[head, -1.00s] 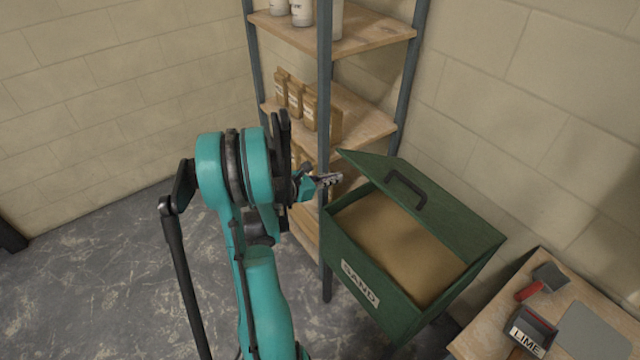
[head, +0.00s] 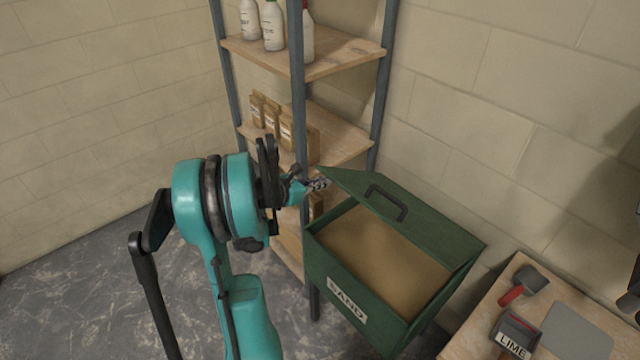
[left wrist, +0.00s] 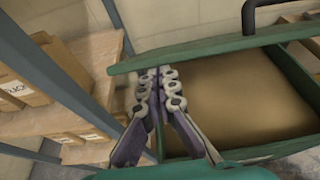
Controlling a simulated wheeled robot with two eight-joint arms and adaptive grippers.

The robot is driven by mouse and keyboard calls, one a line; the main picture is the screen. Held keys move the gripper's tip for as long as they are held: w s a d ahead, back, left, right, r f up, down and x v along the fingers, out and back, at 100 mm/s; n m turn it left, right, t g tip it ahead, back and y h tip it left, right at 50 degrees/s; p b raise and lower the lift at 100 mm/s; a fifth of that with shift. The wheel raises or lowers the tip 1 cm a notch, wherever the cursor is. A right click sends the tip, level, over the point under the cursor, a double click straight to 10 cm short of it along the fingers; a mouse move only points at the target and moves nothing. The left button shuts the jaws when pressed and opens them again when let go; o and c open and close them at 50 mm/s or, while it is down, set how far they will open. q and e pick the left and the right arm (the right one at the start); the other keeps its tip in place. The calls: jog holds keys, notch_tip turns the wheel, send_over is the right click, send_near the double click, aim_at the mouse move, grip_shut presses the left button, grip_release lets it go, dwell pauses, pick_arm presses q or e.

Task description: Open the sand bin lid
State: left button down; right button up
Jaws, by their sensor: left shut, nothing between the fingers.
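The green sand bin (head: 335,270) with a SAND label stands right of the shelf and also shows in the left wrist view (left wrist: 255,155). Its green lid (head: 425,225) with a black handle (head: 387,203) is raised and tilted at the back, leaving the brown sand (head: 375,255) exposed. My left gripper (head: 320,184) is shut and empty at the lid's left corner. In the left wrist view its fingertips (left wrist: 160,74) meet the lid's edge (left wrist: 220,52) in the picture; I cannot tell whether they touch it. My right gripper is not in view.
A metal-framed shelf (head: 325,60) with bottles and brown packages stands close behind my left gripper. A wooden table (head: 478,325) with a LIME container (head: 514,335) and a red-handled tool (head: 524,284) is at the lower right. Open floor lies at the left.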

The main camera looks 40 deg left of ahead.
pick_arm(q)
jog(key=shift+g, duration=0.9)
jog(key=w+r+p, duration=0.1)
jog(key=r+p, duration=0.1)
jog(key=w+r+p, duration=0.2)
jog(key=r, duration=0.1)
jog(key=w+r+p, duration=0.1)
jog(key=r+p, duration=0.1)
jog(key=p, duration=0.1)
jog(key=shift+w+d+r, duration=0.3)
jog(key=shift+w+r, duration=0.1)
jog(key=w+r+g+p, duration=0.2)
jog(key=w+r+p, duration=0.3)
jog(key=w, duration=0.4)
jog(key=w+d+r+g+p, duration=0.1)
jog(key=w+r+g+p, duration=0.1)
jog(key=w+r+p, duration=0.3)
jog(key=shift+w+d+r+g+y, duration=0.25)
jog(key=shift+w+r, duration=0.4)
jog(key=shift+w, duration=1.5)
jog(key=shift+a, duration=0.15)
